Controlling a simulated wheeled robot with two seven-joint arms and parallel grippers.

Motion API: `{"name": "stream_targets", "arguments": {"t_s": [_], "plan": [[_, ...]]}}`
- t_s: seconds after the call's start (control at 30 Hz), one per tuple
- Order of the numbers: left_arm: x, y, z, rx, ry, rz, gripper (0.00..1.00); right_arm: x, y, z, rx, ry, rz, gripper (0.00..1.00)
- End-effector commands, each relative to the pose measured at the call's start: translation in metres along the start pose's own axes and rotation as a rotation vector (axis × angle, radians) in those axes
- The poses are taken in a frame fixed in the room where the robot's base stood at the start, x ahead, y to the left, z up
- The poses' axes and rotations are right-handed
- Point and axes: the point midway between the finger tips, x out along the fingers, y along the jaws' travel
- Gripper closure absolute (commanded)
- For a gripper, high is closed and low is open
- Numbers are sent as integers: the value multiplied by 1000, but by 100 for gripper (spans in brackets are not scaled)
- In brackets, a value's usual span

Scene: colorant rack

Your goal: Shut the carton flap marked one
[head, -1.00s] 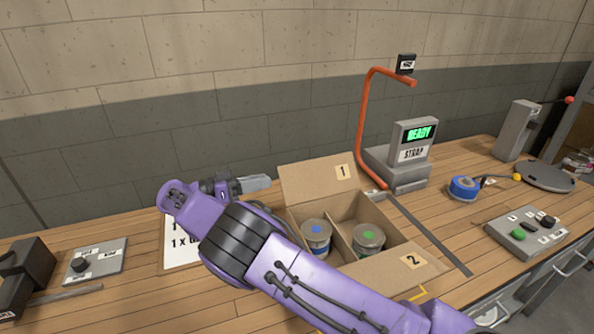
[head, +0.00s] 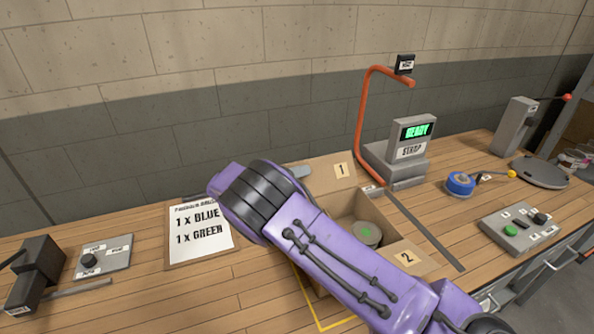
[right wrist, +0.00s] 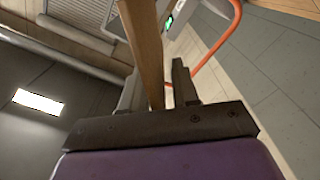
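The open cardboard carton (head: 381,212) stands on the bench. Its flap marked 1 (head: 326,183) stands raised at the back, and its flap marked 2 (head: 405,259) is folded outward at the front. My right gripper (head: 299,171) is at the left end of flap 1, mostly hidden behind my purple arm. In the right wrist view, my right gripper (right wrist: 157,82) has its fingers apart, with the brown flap edge (right wrist: 146,45) running between them. Whether either finger touches it is unclear. My left gripper is out of view.
A green-dotted can (head: 366,233) sits inside the carton; my arm hides the left part. An order sheet (head: 199,233) lies left. The strap machine (head: 399,160) with its orange arch (head: 361,125) stands close behind right.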

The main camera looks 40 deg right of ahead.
Motion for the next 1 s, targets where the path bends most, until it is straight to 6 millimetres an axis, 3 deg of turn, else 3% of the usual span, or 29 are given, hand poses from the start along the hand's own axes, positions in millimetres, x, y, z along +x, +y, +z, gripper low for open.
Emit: {"name": "stream_targets", "arguments": {"t_s": [0.07, 0.17, 1.0], "plan": [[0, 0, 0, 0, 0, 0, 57, 0, 0, 0, 0, 0, 0, 70], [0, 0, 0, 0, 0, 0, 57, 0, 0, 0, 0, 0, 0, 100], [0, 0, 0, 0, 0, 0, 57, -1, 0, 0, 0, 1, 0, 100]]}}
